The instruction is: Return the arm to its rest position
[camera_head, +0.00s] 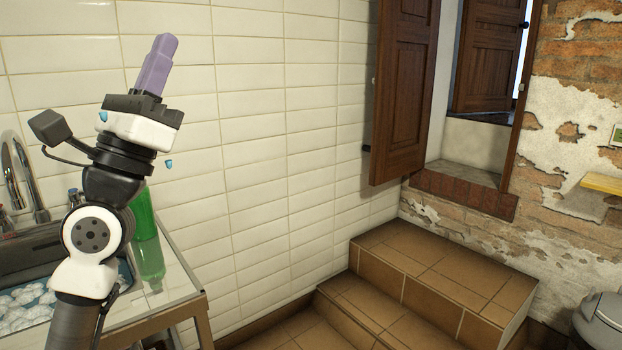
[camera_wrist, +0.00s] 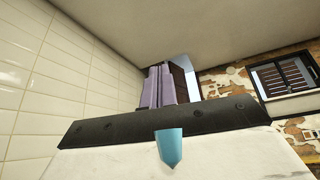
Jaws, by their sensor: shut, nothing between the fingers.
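My gripper (camera_head: 160,62) is raised at the upper left of the head view, in front of the white tiled wall. Its purple fingers point up and are shut together with nothing between them. In the wrist view the gripper fingers (camera_wrist: 159,86) stand side by side above the dark gripper body, with the ceiling and part of a brown shutter behind them. My arm rises from the lower left of the head view, and its lower part is cut off by the frame edge.
A sink (camera_head: 30,262) with foamy water and a tap (camera_head: 22,175) lies left of my arm. A green bottle (camera_head: 146,235) stands behind the arm on the counter (camera_head: 178,278). Tiled steps (camera_head: 430,275) and an open wooden shutter (camera_head: 404,95) are at the right. The air right of my gripper is clear.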

